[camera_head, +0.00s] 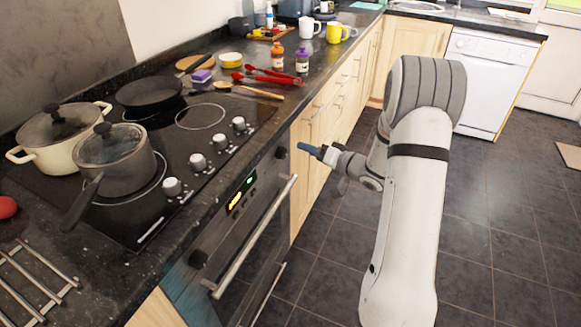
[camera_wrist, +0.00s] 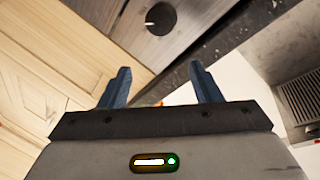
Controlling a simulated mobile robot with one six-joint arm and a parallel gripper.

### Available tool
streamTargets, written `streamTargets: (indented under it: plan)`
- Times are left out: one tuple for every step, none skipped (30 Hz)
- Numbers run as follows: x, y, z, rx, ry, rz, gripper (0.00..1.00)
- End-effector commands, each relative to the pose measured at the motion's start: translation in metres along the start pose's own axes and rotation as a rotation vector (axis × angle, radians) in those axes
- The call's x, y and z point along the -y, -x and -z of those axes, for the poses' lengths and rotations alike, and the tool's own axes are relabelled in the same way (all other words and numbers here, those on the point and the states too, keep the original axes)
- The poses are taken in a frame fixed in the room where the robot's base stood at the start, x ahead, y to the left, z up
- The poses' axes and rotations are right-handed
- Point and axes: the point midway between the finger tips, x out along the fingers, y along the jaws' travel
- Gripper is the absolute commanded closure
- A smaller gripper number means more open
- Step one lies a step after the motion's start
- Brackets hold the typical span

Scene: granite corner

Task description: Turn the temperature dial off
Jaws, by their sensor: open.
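The oven front carries two dark round dials: a far one (camera_head: 281,152) near its right end and a near one (camera_head: 198,258) near its left end. I cannot read which is the temperature dial. My gripper (camera_head: 308,149) is just right of the far dial in the head view, apart from it. In the wrist view my gripper (camera_wrist: 162,84) has its two blue fingers spread with nothing between them. A black round dial (camera_wrist: 162,18) with a small white mark shows beyond the fingertips on a grey panel; it looks like the far dial.
The oven handle (camera_head: 256,238) sticks out below the panel. A lit display (camera_head: 242,193) sits between the dials. Several silver hob knobs (camera_head: 197,162) stand on the cooktop above, with a grey pot (camera_head: 118,165) whose handle reaches the front.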

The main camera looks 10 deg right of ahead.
Motion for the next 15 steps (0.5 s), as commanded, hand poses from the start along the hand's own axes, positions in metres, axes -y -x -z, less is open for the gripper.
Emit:
streamTargets:
  plan:
    - [-0.014,0.001,-0.017,0.009,-0.049,0.053,0.42]
    - [-0.016,0.002,-0.022,0.014,-0.074,0.085,0.42]
    - [-0.018,0.004,-0.028,0.021,-0.104,0.122,0.42]
    - [-0.019,0.005,-0.032,0.026,-0.124,0.145,0.42]
    - [-0.019,0.006,-0.034,0.028,-0.139,0.163,0.42]
    - [-0.020,0.007,-0.037,0.032,-0.154,0.182,0.42]
    - [-0.020,0.007,-0.038,0.035,-0.164,0.193,0.42]
    - [-0.019,0.006,-0.039,0.037,-0.169,0.201,0.42]
    - [-0.019,0.004,-0.040,0.039,-0.173,0.207,0.42]
    - [-0.018,0.001,-0.040,0.040,-0.175,0.210,0.42]
    - [-0.016,-0.002,-0.041,0.040,-0.175,0.212,0.42]
    - [-0.015,-0.008,-0.040,0.040,-0.175,0.212,0.42]
    - [-0.014,-0.013,-0.040,0.040,-0.174,0.212,0.42]
    - [-0.012,-0.018,-0.041,0.040,-0.174,0.212,0.42]
    - [-0.011,-0.024,-0.041,0.040,-0.173,0.211,0.42]
